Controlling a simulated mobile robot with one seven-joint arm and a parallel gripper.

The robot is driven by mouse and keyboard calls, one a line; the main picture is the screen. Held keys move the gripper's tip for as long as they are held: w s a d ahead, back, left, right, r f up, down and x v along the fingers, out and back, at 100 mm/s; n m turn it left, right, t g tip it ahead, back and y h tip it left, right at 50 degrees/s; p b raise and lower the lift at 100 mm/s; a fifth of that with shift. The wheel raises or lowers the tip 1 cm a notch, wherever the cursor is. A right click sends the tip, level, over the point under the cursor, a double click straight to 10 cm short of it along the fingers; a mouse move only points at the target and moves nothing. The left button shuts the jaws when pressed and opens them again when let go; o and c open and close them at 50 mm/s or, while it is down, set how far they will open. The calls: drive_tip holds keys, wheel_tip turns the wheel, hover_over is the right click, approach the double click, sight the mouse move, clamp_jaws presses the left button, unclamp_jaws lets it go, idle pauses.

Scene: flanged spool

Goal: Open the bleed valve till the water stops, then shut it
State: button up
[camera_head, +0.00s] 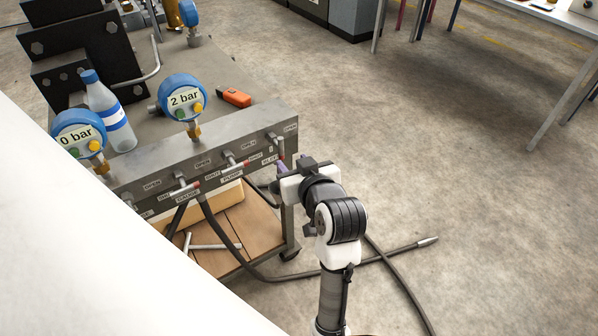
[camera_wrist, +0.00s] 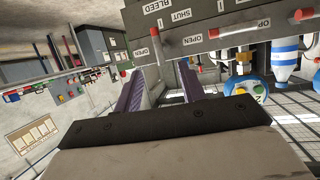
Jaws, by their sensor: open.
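The bleed valve sits at the right end of the grey manifold block (camera_head: 215,150) in the head view. Its small lever (camera_head: 274,139) is beside OPEN and SHUT labels; its exact setting is hard to read. My gripper (camera_head: 282,170) is just in front of this end, partly hidden by its own wrist. In the wrist view my gripper (camera_wrist: 158,80) shows two purple fingers spread apart, with nothing between them. The BLEED label (camera_wrist: 158,6) is at the top. No running water is visible.
Two blue gauges stand behind the block, reading 2 bar (camera_head: 183,98) and 0 bar (camera_head: 80,134). A water bottle (camera_head: 108,115) and an orange device (camera_head: 234,97) are on the bench. A dark hose (camera_head: 300,275) runs below onto the floor. Open floor lies to the right.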

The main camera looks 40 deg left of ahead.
drive_tip(key=p+v, duration=0.2)
drive_tip(key=p, duration=0.6)
drive_tip(key=shift+s+d+r, duration=0.2)
drive_tip(key=shift+d+r, duration=0.05)
